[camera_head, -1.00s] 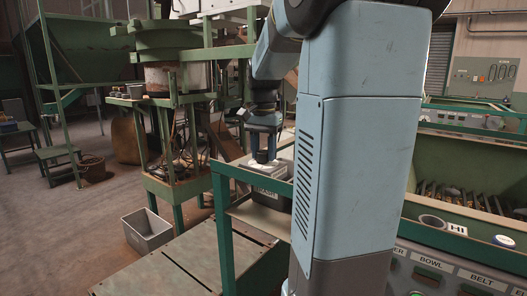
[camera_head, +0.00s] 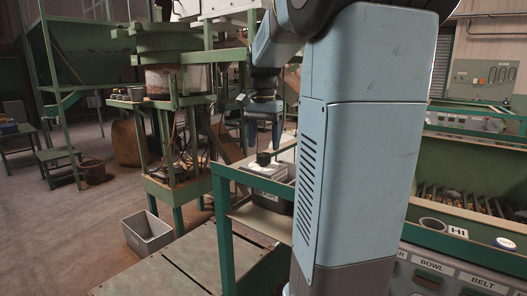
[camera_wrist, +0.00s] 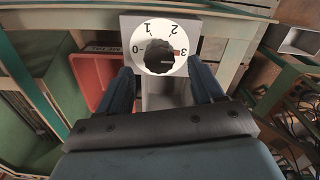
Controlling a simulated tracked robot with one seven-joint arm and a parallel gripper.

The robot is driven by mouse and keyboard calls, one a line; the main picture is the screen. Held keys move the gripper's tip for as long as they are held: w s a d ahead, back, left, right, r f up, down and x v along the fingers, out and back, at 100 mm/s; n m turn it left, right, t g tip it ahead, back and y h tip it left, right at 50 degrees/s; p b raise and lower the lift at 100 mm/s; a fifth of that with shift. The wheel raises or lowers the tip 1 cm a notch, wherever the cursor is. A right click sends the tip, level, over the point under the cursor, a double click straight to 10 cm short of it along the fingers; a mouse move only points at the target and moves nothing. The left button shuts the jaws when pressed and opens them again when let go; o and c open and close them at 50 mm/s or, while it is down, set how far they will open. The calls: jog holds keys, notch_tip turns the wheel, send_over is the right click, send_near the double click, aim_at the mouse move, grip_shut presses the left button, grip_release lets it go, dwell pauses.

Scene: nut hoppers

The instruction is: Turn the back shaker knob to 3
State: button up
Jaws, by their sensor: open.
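The black knob (camera_wrist: 160,56) sits on a white round dial (camera_wrist: 136,62) marked 0, 1, 2 and 3, on top of a grey box (camera_wrist: 128,28). A red mark on the knob's right side points at the 3. In the head view the knob (camera_head: 263,158) shows as a small dark stub on the box (camera_head: 276,172). My gripper (camera_head: 264,136) is above the knob, pointing down, with a gap below its fingertips. In the wrist view my gripper (camera_wrist: 161,72) has its two blue fingers apart, with nothing between them.
A green frame rail (camera_head: 236,174) runs in front of the box. A red tray (camera_wrist: 92,72) lies beside the box in the wrist view. A grey bin (camera_head: 148,232) stands on the floor. A control panel with labels (camera_head: 455,275) is at the lower right.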

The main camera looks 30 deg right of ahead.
aim_at(263, 154)
notch_tip(263, 154, up, 10)
jog(key=shift+f, duration=0.15)
jog(key=shift+a, duration=0.1)
dwell(0.6)
jog(key=s+a+f+n+t, duration=0.5)
jog(key=s+a+f+n, duration=0.6)
jog(key=s+a+f, duration=0.5)
jog(key=shift+s+a+t, duration=0.25)
jog(key=shift+s+t, duration=0.05)
jog(key=shift+s, duration=0.25)
jog(key=shift+c, duration=0.3)
